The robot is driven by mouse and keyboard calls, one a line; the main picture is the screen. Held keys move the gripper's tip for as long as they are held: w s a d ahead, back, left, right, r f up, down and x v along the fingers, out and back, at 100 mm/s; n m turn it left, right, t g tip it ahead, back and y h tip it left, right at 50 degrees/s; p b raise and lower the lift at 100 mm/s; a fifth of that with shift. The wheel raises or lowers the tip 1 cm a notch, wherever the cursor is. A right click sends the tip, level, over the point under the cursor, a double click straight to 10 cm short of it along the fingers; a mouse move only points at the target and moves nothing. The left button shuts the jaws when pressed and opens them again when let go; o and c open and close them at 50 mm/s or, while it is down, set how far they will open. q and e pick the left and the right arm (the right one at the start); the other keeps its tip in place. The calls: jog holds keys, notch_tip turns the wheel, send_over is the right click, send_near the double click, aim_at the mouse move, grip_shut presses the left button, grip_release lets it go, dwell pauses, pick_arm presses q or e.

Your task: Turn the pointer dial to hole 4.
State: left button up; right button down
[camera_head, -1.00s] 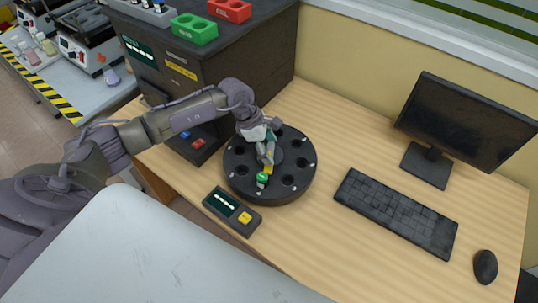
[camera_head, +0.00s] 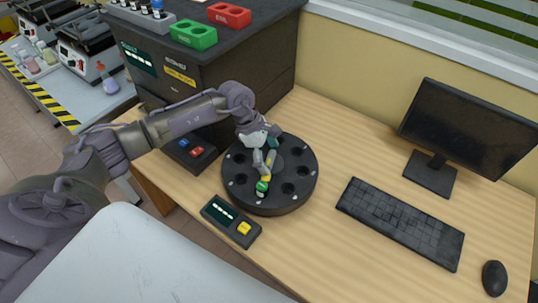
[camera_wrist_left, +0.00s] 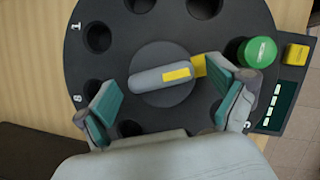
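The round black dial (camera_head: 285,203) with holes around its rim lies flat on the desk. Its grey pointer bar (camera_wrist_left: 150,79) has a yellow mark and sits on the round hub in the left wrist view. The yellow end points toward a green-capped vial (camera_wrist_left: 257,52) in a rim hole; the vial also shows in the head view (camera_head: 262,186). My left gripper (camera_wrist_left: 168,92) is above the hub, its teal fingers apart at either end of the bar, with visible gaps. My right gripper is out of view.
A small control box (camera_head: 231,220) with a yellow button sits just in front of the dial. A dark machine (camera_head: 225,80) stands behind, with green (camera_head: 193,36) and red (camera_head: 229,14) racks on top. A keyboard (camera_head: 400,222), monitor (camera_head: 470,125) and mouse (camera_head: 494,278) are to the right.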

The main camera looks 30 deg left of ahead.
pick_arm(q)
jog(key=shift+r, duration=0.1)
jog(key=v, duration=1.1)
jog(key=shift+a+r, duration=0.25)
jog(key=shift+r, duration=0.1)
jog(key=shift+s, duration=0.1)
